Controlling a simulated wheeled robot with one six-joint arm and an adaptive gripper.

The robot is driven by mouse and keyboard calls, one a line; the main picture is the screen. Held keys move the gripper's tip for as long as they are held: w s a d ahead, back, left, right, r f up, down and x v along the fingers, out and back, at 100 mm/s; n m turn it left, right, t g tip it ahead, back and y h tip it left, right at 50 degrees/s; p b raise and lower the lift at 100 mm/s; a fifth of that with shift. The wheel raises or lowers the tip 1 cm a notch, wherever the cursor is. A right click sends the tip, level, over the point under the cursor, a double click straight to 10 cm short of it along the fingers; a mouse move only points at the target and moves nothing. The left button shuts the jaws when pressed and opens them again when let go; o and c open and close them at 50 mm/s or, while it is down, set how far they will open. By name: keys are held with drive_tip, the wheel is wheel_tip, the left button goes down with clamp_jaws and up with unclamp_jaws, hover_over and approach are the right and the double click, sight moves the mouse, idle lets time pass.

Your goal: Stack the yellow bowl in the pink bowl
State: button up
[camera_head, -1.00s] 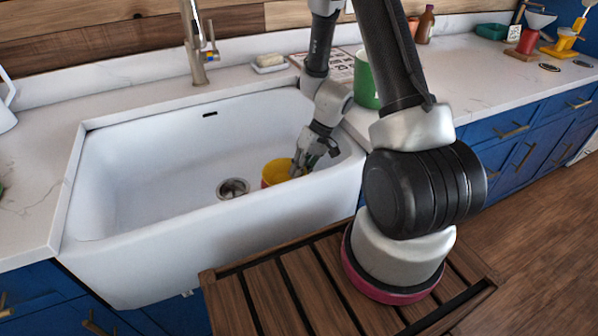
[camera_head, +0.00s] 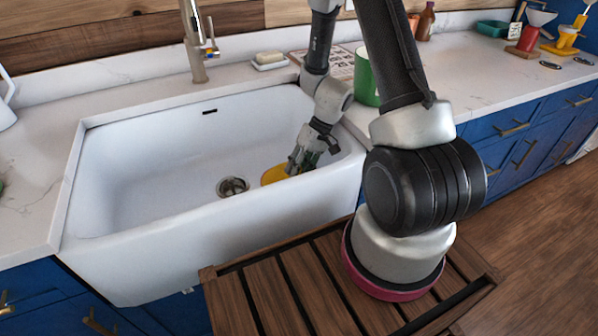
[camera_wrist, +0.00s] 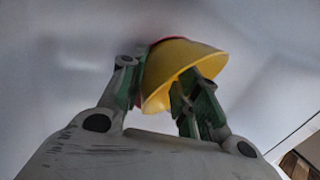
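The yellow bowl (camera_head: 274,175) is low in the right part of the sink, partly hidden by the sink's front rim and my gripper. In the wrist view the yellow bowl (camera_wrist: 182,62) looks tilted. The pink bowl is not visible in the head view now. My gripper (camera_head: 300,164) is down at the yellow bowl's right side. Its fingers (camera_wrist: 168,72) are apart, with yellow bowl between and behind them; contact is unclear.
The white sink (camera_head: 150,160) surrounds the bowls, its right wall close to my gripper. The drain (camera_head: 232,186) lies left of the bowls. A faucet (camera_head: 196,45) and soap dish (camera_head: 269,62) stand behind.

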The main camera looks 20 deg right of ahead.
drive_tip(key=s+d+r+t+h, duration=0.1)
drive_tip(key=s+d+r, duration=0.15)
drive_tip(key=r, duration=0.95)
drive_tip(key=s+d+r+h, duration=0.1)
drive_tip(key=s+r, duration=0.2)
drive_tip(key=r, duration=0.9)
drive_tip(key=s+d+r+m+t+h, duration=0.1)
drive_tip(key=s+d+r+t+h, duration=0.2)
drive_tip(key=s+r, duration=0.8)
drive_tip(key=shift+s+d+r+t+h, duration=0.3)
drive_tip(key=shift+s+d+t, duration=0.1)
drive_tip(key=shift+s+d, duration=0.25)
